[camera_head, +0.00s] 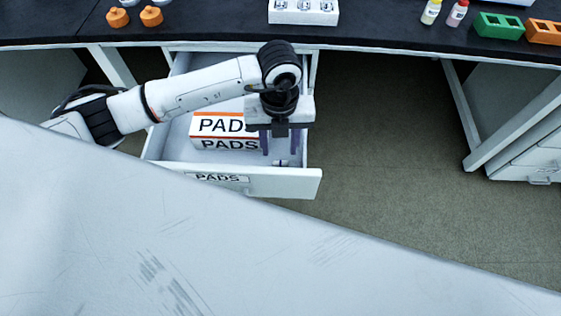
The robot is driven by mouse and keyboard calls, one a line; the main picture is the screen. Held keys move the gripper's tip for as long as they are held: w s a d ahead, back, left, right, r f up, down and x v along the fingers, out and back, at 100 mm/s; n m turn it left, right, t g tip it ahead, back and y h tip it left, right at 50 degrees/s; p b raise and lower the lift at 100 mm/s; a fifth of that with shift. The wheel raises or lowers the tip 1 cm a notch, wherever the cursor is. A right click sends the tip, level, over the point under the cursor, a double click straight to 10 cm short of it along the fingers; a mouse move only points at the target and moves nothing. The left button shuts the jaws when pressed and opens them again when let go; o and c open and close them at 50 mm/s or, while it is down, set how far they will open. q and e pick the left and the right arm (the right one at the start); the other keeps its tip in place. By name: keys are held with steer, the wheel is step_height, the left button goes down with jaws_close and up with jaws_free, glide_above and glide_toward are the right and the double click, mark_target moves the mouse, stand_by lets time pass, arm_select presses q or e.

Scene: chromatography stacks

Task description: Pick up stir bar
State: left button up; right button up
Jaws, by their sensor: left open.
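My left gripper (280,152) reaches down into the open drawer (240,182) labelled PADS, just right of a white and orange PADS box (222,130). Its two dark fingers are apart. A small pale and dark thing (281,162) lies on the drawer floor near the front wall, by the fingertips, and looks to be the stir bar. It is too small to be sure, and I cannot tell whether the fingers touch it. My right gripper is not in view.
The dark bench top (390,36) runs above the drawer. It carries orange pieces (151,16), a white block with wells (303,11), two small bottles (431,12), a green rack (498,26) and an orange rack (543,32). The floor right of the drawer is clear.

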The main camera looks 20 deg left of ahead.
mark_target(280, 160)
arm_select(q)
step_height(280, 160, down, 5)
steer(key=shift+d+b, duration=0.1)
steer(key=shift+b, duration=0.25)
steer(key=c, duration=0.8)
steer(key=shift+r, duration=0.1)
